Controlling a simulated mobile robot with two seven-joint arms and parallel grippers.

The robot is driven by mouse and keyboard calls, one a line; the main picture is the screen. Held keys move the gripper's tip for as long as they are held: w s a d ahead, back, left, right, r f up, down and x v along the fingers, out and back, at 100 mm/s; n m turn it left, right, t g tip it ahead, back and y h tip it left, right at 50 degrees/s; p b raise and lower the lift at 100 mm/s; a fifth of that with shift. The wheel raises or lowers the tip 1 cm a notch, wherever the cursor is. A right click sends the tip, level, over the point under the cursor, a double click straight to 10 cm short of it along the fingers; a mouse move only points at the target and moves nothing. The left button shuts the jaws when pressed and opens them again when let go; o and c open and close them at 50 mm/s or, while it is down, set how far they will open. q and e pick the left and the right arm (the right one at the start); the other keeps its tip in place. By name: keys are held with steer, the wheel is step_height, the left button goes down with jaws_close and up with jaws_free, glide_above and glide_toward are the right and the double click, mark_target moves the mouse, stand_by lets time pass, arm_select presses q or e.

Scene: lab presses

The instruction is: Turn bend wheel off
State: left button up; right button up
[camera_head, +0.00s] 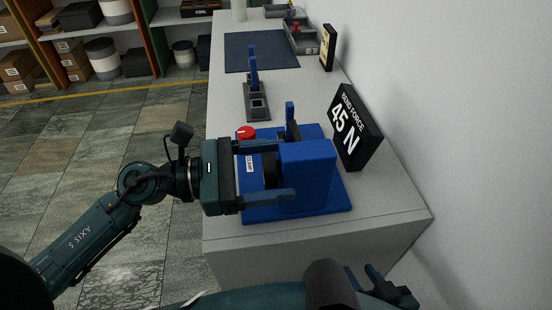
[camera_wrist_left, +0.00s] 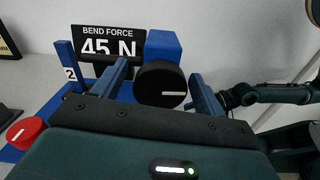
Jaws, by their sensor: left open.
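The blue press (camera_head: 308,168) stands near the front end of the bench. Its black bend wheel (camera_wrist_left: 160,84) has a white mark on the rim, pointing right in the left wrist view. In the head view the wheel (camera_head: 271,170) is partly hidden. My left gripper (camera_head: 285,170) is open, with one finger on each side of the wheel; contact cannot be told. Its fingers (camera_wrist_left: 158,76) also show in the left wrist view. The display (camera_head: 354,125) reads "BEND FORCE 45 N". My right gripper (camera_head: 366,276) is low at the bottom, fingers apart and empty.
A red knob (camera_head: 246,133) and a "CLAMP" label sit on the press's left side. A grey and blue hand press (camera_head: 257,100), a dark blue mat (camera_head: 262,52) and grey trays (camera_head: 301,38) stand farther back. The wall closes off the right side.

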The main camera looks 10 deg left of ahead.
arm_select(q)
steer(key=shift+w+d, duration=0.1)
steer(key=shift+d, duration=0.3)
steer(key=shift+c, duration=0.2)
steer(key=c, duration=0.9)
steer(key=shift+r+n+p, duration=0.1)
steer(key=shift+n+p, duration=0.65)
steer(key=shift+n, duration=0.15)
steer(key=shift+c, duration=0.2)
steer(key=shift+n, duration=0.5)
steer(key=o, duration=1)
